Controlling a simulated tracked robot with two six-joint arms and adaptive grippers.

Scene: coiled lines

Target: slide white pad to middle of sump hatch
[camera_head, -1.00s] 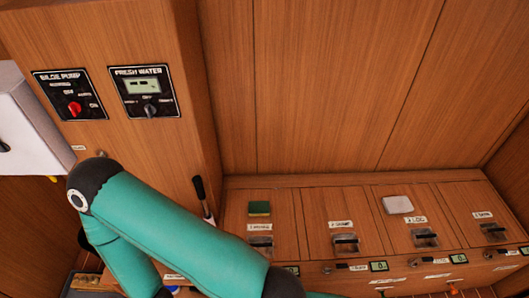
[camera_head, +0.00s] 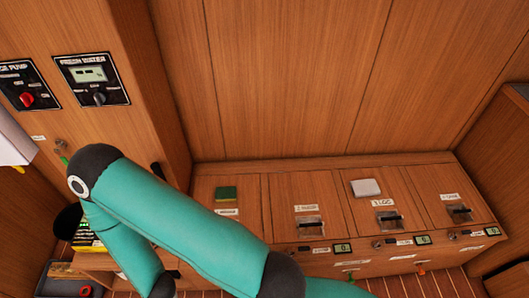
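The white pad (camera_head: 366,187) lies flat on the upper part of the third hatch (camera_head: 385,229), whose label seems to read LOG. The sump hatch (camera_head: 308,190) is the second one, directly left of it, with a label and a recessed latch (camera_head: 308,227) near its front; its top looks bare. A green pad (camera_head: 226,193) lies on the first hatch, further left. My teal arm crosses the lower left and covers part of the first hatch's front. Neither of my grippers is in view.
A fourth hatch (camera_head: 452,190) at the right is bare. Small displays (camera_head: 342,248) and knobs line the front edge. A wooden wall rises behind the hatches. Control panels (camera_head: 92,80) are on the left cabinet. A dark bin (camera_head: 68,222) stands at lower left.

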